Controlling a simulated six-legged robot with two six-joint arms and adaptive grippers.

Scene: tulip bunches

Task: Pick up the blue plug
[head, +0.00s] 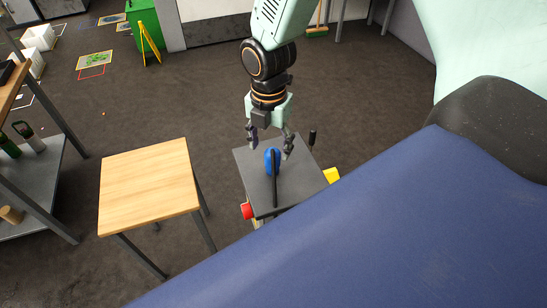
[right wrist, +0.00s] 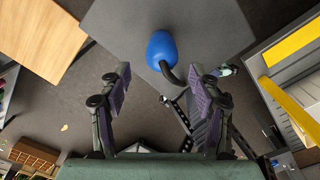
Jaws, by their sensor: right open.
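The blue plug (head: 271,161) is on the small grey tabletop (head: 256,190) in the head view, with a black cable or handle running from it towards the near edge. It also shows in the right wrist view (right wrist: 161,48), a rounded blue body with a curved black part at its lower right. My right gripper (head: 270,150) is open and empty, its fingers pointing down over the far part of the grey top. In the right wrist view my right gripper (right wrist: 159,78) has the plug ahead of and roughly centred between its fingertips. My left gripper is not in view.
A light wooden table (head: 150,185) stands left of the grey top, with a gap between. A black upright handle (head: 312,138), a red part (head: 247,210) and a yellow part (head: 331,175) sit at its edges. A large blue surface (head: 380,230) fills the lower right.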

